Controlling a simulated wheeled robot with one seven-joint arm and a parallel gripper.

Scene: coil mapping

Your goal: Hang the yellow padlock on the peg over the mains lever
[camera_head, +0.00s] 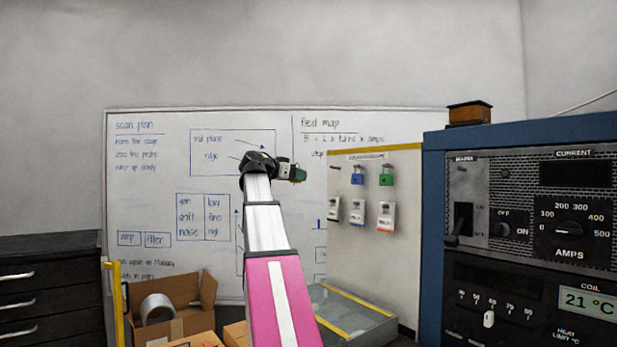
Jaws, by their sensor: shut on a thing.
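My gripper (292,172) is at the far end of my raised arm, in front of the whiteboard and left of the pegboard's pegs. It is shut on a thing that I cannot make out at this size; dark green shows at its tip. No yellow padlock can be made out. The mains lever (455,232) is a dark handle on the left panel of the blue-framed rack, at the right. A small peg (462,170) sticks out above it and looks bare. My gripper is well to the left of both.
A pale board (400,250) holds a blue padlock (357,175), a green padlock (386,175), a bare-looking peg (335,167) and white tags below. It stands between my gripper and the rack (432,200). A glass-topped case (350,312) and open cardboard box (190,292) are low down.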

